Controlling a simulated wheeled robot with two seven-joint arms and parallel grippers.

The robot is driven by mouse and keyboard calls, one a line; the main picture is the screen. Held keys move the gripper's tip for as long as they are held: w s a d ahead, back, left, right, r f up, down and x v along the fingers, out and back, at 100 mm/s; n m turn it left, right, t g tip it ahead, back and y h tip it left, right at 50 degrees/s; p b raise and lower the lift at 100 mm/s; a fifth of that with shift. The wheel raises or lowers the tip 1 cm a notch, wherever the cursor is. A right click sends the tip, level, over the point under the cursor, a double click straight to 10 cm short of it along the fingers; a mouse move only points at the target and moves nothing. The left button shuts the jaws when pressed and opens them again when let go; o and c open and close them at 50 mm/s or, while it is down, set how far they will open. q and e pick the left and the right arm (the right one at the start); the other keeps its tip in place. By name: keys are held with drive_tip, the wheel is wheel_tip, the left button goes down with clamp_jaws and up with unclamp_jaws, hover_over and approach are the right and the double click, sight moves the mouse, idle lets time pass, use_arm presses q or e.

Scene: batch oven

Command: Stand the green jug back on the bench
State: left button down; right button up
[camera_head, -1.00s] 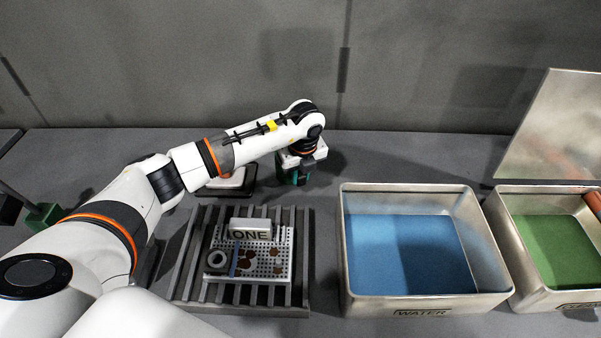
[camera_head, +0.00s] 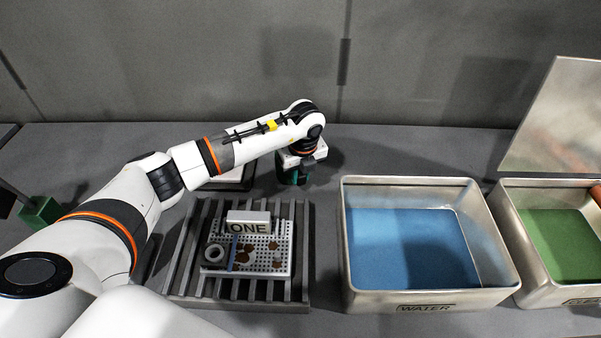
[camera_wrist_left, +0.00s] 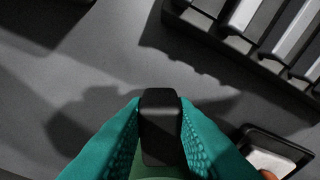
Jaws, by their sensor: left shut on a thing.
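The rest of the jug is hidden by the gripper and wrist in the head view. I cannot tell whether its base touches the bench. My right gripper is not in view.
A slatted rack (camera_head: 180,270) holds a perforated tray (camera_head: 283,262) with a block marked ONE (camera_head: 248,222). The steel WATER tank (camera_head: 425,299) stands right of it, and a green-bottomed tank (camera_head: 545,290) further right. A green block (camera_head: 40,212) is at far left. Bare bench lies behind the tanks.

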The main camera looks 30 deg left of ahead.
use_arm(q)
drive_tip(key=shift+f, duration=0.25)
drive_tip(key=c, duration=1.1)
unclamp_jaws()
drive_tip(key=shift+c, duration=0.2)
drive_tip(key=shift+r, duration=0.1)
wheel_tip(320, 180, up, 12)
drive_tip(key=s+d+b, duration=0.1)
drive_tip(key=b, duration=0.2)
drive_tip(key=shift+d, duration=0.15)
